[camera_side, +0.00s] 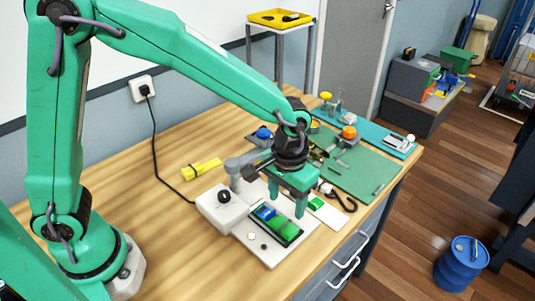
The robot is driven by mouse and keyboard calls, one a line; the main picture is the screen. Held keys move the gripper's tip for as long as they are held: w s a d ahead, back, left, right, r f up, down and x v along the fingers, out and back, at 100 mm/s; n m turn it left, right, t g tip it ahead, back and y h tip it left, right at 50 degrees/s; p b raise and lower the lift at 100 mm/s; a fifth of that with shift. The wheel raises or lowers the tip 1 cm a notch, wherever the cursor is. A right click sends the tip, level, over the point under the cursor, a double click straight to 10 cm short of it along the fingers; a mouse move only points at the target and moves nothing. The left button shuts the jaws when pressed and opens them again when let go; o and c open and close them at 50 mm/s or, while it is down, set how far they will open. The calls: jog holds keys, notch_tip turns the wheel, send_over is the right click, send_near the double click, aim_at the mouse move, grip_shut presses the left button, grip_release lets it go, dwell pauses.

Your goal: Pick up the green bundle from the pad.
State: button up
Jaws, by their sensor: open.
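My gripper (287,206) points down with its two green fingers apart and nothing seen between them. It hangs over the back edge of a dark tray on a light grey base. A green block-like thing (284,229), possibly the green bundle, lies in that tray beside a blue piece (265,212). A second, smaller green item (316,203) lies on a white pad (328,215) just right of my gripper. I cannot tell for sure which of the two is the bundle. My fingers hide part of the space between tray and pad.
A white box with a black knob (223,197) stands left of the tray. A yellow tool (202,169) lies further left. A dark hook-shaped thing (340,198) lies right of the pad. A green mat (373,165) with tools lies behind. The front-left wood is clear.

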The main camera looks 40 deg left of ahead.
aim_at(285, 224)
jog(key=shift+f, duration=1.1)
jog(key=shift+f, duration=0.1)
jog(key=shift+f, duration=2.5)
jog(key=c, duration=0.6)
